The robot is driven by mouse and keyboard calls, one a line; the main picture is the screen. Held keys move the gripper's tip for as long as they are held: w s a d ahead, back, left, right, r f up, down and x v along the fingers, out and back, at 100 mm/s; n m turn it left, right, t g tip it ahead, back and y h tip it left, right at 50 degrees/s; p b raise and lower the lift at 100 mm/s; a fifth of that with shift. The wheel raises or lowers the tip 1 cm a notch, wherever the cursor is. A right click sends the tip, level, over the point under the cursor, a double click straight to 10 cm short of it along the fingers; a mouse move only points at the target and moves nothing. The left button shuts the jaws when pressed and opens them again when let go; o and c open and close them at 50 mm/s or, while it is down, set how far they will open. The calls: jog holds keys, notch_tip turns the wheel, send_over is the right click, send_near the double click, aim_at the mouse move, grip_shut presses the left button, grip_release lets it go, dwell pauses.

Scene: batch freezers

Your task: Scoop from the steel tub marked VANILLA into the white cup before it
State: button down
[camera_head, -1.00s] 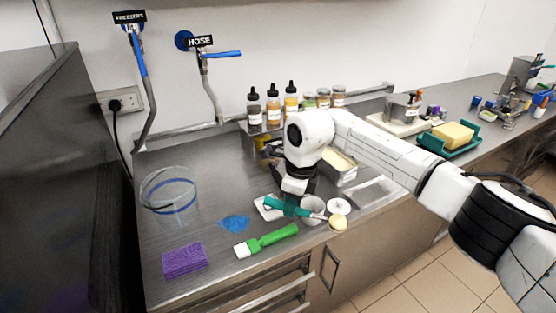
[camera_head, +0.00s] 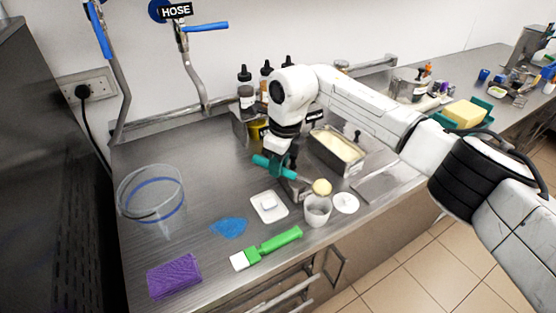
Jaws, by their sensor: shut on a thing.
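My gripper (camera_head: 280,160) is shut on the teal handle of a scoop (camera_head: 265,167), which lies about level. The scoop's far end carries a round ball of pale yellow ice cream (camera_head: 322,187). The ball shows just above the far rim of the white cup (camera_head: 318,212); I cannot tell whether it is directly over the opening. The cup stands upright near the counter's front edge. Behind it is a steel tub (camera_head: 338,149) of pale yellow ice cream; I cannot read its label. The inside of the cup is mostly hidden.
A white lid (camera_head: 346,203) lies right of the cup. A white tray (camera_head: 269,207), a green-handled brush (camera_head: 272,246), a blue spill (camera_head: 229,227), a purple sponge (camera_head: 174,277) and a clear bucket (camera_head: 152,193) are to the left. Bottles (camera_head: 246,88) stand behind my gripper.

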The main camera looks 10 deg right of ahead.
jog(key=shift+f, duration=0.65)
jog(key=shift+s+d+r+t+y, duration=0.15)
jog(key=shift+d+r+t+y, duration=0.2)
jog(key=shift+r+y, duration=0.2)
jog(key=shift+s+d+r+t+y+b, duration=0.25)
jog(key=shift+r+t+y+b, duration=0.25)
jog(key=shift+r+b, duration=0.15)
jog(key=shift+s+d+r+t+y+b, duration=0.15)
jog(key=shift+s+r+t+y+b, duration=0.1)
jog(key=shift+r+t+y+b, duration=0.3)
jog(key=d+r+t+y+b, duration=0.1)
jog(key=b, duration=0.1)
jog(key=s+r+y+b, duration=0.1)
jog(key=b, duration=0.1)
jog(key=shift+s+d+t, duration=0.2)
jog(key=shift+d+t, duration=0.15)
jog(key=shift+t, duration=0.05)
jog(key=s+d+r+t+y+b, duration=0.1)
jog(key=b, duration=0.2)
jog(key=s+d+t+y+b, duration=0.1)
jog(key=b, duration=0.2)
jog(key=s+d+r+t+y+b, duration=0.1)
jog(key=y+b, duration=0.1)
jog(key=b, duration=0.2)
jog(key=shift+s+d+r+t, duration=0.15)
jog(key=shift+d+t, duration=0.15)
jog(key=shift+d, duration=0.1)
jog(key=shift+s+d+r+t+y+b, duration=0.3)
jog(key=shift+y+b, duration=0.2)
jog(key=shift+b, duration=0.3)
